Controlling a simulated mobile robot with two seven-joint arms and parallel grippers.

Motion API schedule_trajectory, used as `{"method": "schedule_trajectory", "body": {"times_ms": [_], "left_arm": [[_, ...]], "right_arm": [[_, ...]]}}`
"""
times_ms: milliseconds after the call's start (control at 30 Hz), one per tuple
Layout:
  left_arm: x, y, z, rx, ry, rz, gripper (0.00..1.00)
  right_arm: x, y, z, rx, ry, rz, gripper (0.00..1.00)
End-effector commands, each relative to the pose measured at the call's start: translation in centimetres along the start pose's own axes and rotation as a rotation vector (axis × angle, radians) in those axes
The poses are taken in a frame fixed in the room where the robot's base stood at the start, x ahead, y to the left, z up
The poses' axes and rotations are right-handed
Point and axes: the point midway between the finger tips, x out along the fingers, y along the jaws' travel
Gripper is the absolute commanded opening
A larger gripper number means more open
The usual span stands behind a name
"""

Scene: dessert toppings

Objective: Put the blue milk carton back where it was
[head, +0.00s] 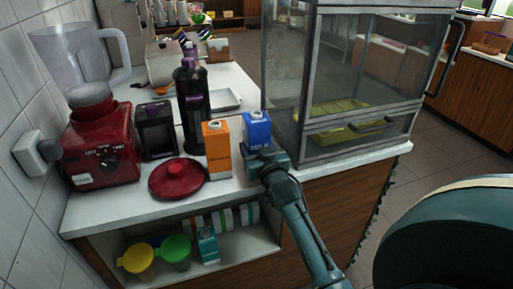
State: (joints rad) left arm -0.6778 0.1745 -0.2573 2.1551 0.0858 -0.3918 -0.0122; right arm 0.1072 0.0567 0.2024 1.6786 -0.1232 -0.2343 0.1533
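The blue milk carton (257,128) stands upright at the front of the white counter, just right of the orange carton (217,150) and left of the glass display case. My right gripper (260,152) is at its lower front, with the fingers closed around it. The gripper hides the carton's base, so I cannot tell whether it touches the counter. My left gripper is out of view.
A red lid-like dish (177,179), red blender (102,145), black box (156,130) and dark bottles (192,100) crowd the left. The glass case (350,80) stands close on the right. A lower shelf (260,245) holds cups and small cartons.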

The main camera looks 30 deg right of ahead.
Motion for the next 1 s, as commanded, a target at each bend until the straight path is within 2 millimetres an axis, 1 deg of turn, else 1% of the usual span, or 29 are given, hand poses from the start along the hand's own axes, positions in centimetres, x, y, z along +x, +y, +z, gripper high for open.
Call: {"method": "schedule_trajectory", "body": {"times_ms": [100,200,233,467,667,767,867,967,1000], "left_arm": [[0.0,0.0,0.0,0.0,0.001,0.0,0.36],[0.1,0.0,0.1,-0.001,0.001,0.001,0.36],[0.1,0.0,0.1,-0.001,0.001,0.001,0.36],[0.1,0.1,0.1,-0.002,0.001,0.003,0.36],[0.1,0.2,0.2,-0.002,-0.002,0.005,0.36],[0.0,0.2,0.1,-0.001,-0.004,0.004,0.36],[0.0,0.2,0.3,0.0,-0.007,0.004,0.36],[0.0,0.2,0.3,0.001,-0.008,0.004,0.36],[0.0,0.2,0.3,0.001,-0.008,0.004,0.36]], "right_arm": [[0.0,0.0,-0.1,0.0,0.002,0.0,0.25],[0.0,0.0,0.3,0.0,0.001,0.0,0.25],[0.0,0.0,0.2,0.0,-0.001,0.0,0.6],[0.0,0.0,0.2,0.0,-0.001,0.0,0.79],[0.0,0.0,0.2,0.0,0.0,0.0,0.8],[0.0,0.0,-0.2,0.0,0.001,0.0,0.8],[-1.1,0.0,0.1,0.001,-0.002,-0.001,0.8],[-2.9,0.0,0.0,0.001,-0.002,0.0,0.8],[-3.8,0.0,0.1,0.0,-0.003,0.0,0.8]]}}
